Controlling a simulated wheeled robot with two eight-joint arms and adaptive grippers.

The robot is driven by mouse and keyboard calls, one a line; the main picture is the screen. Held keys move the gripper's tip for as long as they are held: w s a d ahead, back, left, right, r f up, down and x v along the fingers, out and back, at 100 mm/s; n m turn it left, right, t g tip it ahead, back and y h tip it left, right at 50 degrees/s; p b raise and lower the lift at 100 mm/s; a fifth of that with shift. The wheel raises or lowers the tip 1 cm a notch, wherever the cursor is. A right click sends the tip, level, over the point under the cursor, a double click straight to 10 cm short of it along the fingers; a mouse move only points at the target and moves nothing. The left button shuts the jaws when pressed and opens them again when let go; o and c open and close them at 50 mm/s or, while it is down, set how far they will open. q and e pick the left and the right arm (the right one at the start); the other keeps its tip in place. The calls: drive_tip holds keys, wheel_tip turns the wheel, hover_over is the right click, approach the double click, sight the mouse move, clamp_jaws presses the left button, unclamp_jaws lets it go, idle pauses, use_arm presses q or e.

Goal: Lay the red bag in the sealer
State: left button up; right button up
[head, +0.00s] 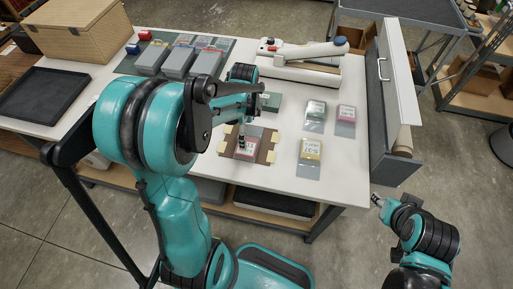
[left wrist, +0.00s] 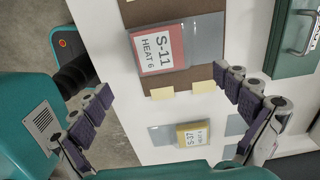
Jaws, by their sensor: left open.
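The red bag (head: 246,148), labelled S-11 HEAT 6, lies flat on a brown board with pale yellow tabs (head: 267,157). It shows upper middle in the left wrist view (left wrist: 160,48), with a grey clear end to its right. My left gripper (head: 241,142) is over the bag, seen from behind in the head view; its fingers (left wrist: 168,84) are spread wide with nothing between them. The sealer (head: 300,73), a long white device with red and blue knobs, stands at the back of the table. My right gripper (head: 378,200) is small, off the table's right front corner; its jaw state is unclear.
Green (head: 315,110), pink (head: 346,113) and yellow (head: 309,149) bags lie right of the board; another green one (head: 270,101) lies behind it. Grey boxes (head: 178,63) stand on a mat at back left. An open drawer unit (head: 392,95) borders the right side.

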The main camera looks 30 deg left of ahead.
sight(249, 140)
use_arm(q)
drive_tip(key=shift+w+f, duration=0.1)
drive_tip(key=shift+f, duration=0.35)
drive_tip(key=f+b, duration=0.1)
drive_tip(key=f, duration=0.4)
drive_tip(key=f+b, duration=0.1)
drive_tip(key=f, duration=0.1)
drive_tip(key=shift+a+f+b, duration=0.2)
drive_tip(key=shift+a+b, duration=0.1)
drive_tip(key=shift+s, duration=0.2)
drive_tip(key=c, duration=1.3)
drive_tip(key=shift+r, duration=0.15)
